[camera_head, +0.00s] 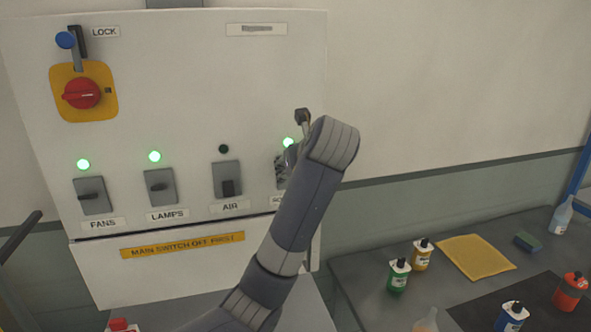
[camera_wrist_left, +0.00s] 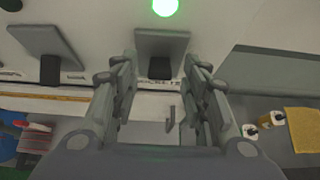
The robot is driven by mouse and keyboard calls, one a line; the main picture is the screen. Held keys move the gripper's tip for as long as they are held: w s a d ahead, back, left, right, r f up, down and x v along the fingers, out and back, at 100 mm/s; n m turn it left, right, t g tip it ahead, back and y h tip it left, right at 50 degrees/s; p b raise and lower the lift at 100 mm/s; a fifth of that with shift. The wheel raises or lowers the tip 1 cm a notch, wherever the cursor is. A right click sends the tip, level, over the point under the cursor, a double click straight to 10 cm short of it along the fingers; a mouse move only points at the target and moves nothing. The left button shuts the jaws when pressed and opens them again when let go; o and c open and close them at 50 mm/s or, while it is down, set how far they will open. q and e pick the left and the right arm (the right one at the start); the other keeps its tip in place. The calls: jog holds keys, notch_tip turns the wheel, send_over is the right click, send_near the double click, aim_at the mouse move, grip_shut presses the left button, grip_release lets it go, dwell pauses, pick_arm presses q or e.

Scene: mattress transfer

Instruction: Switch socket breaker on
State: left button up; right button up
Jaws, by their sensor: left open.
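The breaker panel (camera_head: 190,120) has a row of breakers. The socket breaker (camera_head: 281,172) is the rightmost; my left arm mostly hides it and its label in the head view. Its lamp (camera_head: 288,142) glows green. In the left wrist view, the socket breaker's plate (camera_wrist_left: 162,43) and dark lever (camera_wrist_left: 160,68) lie ahead, between the fingers in the picture, under the green lamp (camera_wrist_left: 165,6). My left gripper (camera_wrist_left: 160,75) is open and empty, at the panel front; contact with the lever cannot be told. My right gripper is not in view.
The FANS (camera_head: 92,195) and LAMPS (camera_head: 161,187) breakers have green lamps; the AIR breaker (camera_head: 227,180) has a dark lamp and its lever down. A red main switch (camera_head: 82,93) is upper left. A table (camera_head: 365,275) at right holds bottles and a yellow cloth (camera_head: 475,256).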

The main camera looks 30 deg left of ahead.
pick_arm(q)
jog(key=v, duration=0.7)
jog(key=shift+d, duration=0.15)
jog(key=shift+s, duration=0.15)
dwell(0.5)
